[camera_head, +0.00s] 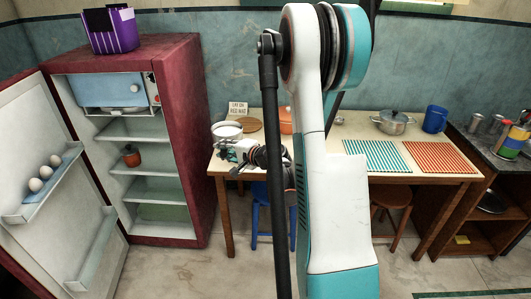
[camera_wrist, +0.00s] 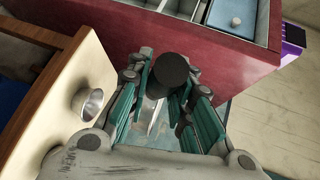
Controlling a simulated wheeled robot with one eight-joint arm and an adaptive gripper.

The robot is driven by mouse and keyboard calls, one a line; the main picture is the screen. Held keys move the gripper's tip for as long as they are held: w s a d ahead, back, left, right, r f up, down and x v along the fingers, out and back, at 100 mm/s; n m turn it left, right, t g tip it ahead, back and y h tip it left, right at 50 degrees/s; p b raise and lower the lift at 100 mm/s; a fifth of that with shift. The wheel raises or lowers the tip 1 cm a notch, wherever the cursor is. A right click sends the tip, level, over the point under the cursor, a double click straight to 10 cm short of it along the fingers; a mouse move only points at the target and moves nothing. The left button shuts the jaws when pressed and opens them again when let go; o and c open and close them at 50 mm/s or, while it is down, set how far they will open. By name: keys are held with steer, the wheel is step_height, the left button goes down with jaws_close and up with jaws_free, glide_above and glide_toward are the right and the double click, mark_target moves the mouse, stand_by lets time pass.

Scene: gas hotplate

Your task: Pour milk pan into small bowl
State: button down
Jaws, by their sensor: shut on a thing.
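My gripper (camera_wrist: 172,90) is shut on the dark, rounded handle (camera_wrist: 172,72) of the milk pan, whose end faces the camera in the wrist view. The pan's body is hidden there. In the head view, a pale round vessel (camera_head: 227,129), which looks like the pan, is just behind my gripper (camera_head: 235,154) at the table's left end. A small metallic bowl (camera_wrist: 90,103) stands upright on the table near its edge, left of my gripper in the wrist view. I cannot make out that bowl clearly in the head view.
The red fridge (camera_head: 185,120) stands open left of the table. My arm hides the table's middle.

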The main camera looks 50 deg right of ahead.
steer(key=s+d+f+h, duration=0.1)
steer(key=s+d+f, duration=0.1)
steer(key=d, duration=0.4)
steer(key=s+d+f+h+b, duration=0.1)
steer(key=s+d+f, duration=0.2)
steer(key=d, duration=0.4)
steer(key=shift+d+f+m+g, duration=0.3)
steer(key=shift+f+m, duration=0.1)
steer(key=shift+f, duration=0.35)
steer(key=shift+w+a+f, duration=0.1)
steer(key=shift+w+a, duration=0.05)
steer(key=shift+w+a+r+n+g+h+p, duration=0.2)
steer(key=shift+w+a+n+g+h+p, duration=0.1)
steer(key=shift+w+a+n+g+p, duration=0.35)
steer(key=shift+d, duration=0.1)
steer(key=shift+w+r+g+p, duration=0.1)
steer(key=shift+r+g+p, duration=0.05)
steer(key=shift+g+p, duration=0.15)
